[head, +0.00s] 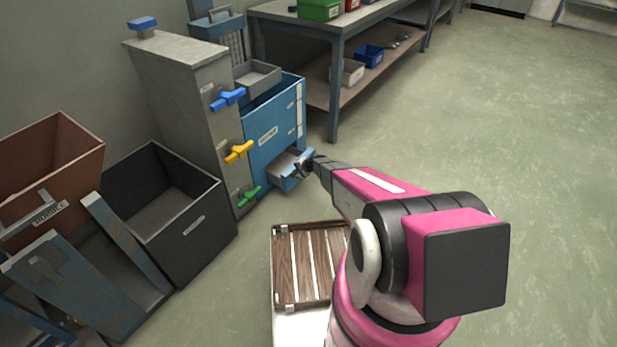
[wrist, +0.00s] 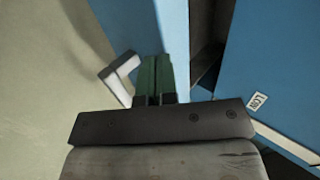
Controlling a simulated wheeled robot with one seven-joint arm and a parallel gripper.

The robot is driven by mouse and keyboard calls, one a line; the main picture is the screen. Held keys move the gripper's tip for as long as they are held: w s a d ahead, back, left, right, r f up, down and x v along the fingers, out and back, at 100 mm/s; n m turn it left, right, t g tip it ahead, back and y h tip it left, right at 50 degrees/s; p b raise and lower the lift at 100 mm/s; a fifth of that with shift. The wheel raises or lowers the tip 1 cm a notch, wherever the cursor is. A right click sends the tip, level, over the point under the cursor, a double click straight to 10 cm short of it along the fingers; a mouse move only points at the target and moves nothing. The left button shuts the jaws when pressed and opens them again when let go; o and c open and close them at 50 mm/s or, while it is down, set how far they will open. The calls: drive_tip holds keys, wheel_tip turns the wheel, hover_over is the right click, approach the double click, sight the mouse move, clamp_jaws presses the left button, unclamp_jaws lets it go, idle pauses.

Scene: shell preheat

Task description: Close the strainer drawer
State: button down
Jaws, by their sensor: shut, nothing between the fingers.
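The strainer drawer (head: 286,170) sticks out of the lower part of the blue cabinet (head: 262,128) in the head view, partly open. My gripper (head: 305,164) is at its front, and my wrist hides part of the drawer's right end. In the wrist view, my gripper's green fingers (wrist: 156,78) are together and empty. They lie over the drawer's blue front (wrist: 174,35), beside its pale handle (wrist: 122,75), not around it. A dark gap (wrist: 206,45) shows between the front and the cabinet (wrist: 270,60). I cannot tell whether the fingers touch the front.
A grey housing with blue, yellow and green valve handles (head: 240,151) stands left of the cabinet. A black bin (head: 190,235) is further left. A slatted wooden tray (head: 296,303) is near me. A workbench (head: 335,85) stands behind; the floor to the right is clear.

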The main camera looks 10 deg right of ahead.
drive_tip(key=w+a, duration=0.8)
drive_tip(key=a, duration=0.1)
drive_tip(key=shift+w+a, duration=0.1)
drive_tip(key=shift+a, duration=0.05)
drive_tip(key=s+d+f+v, duration=0.1)
drive_tip(key=d+f+v, duration=0.1)
drive_tip(key=v, duration=1.1)
drive_tip(key=s+d+r+n+g+h, duration=0.2)
drive_tip(key=s+d+r, duration=0.2)
drive_tip(key=s+r, duration=0.6)
drive_tip(key=s+d+r+n+g+h, duration=0.2)
drive_tip(key=s+d+r, duration=0.3)
drive_tip(key=s+r, duration=0.5)
drive_tip(key=s+d+r+n+g+h, duration=0.2)
drive_tip(key=s+r, duration=0.8)
drive_tip(key=s, duration=0.9)
drive_tip(key=shift+s+d+n+h, duration=0.15)
drive_tip(key=shift+d+n+h, duration=0.35)
drive_tip(key=shift+d+n, duration=0.65)
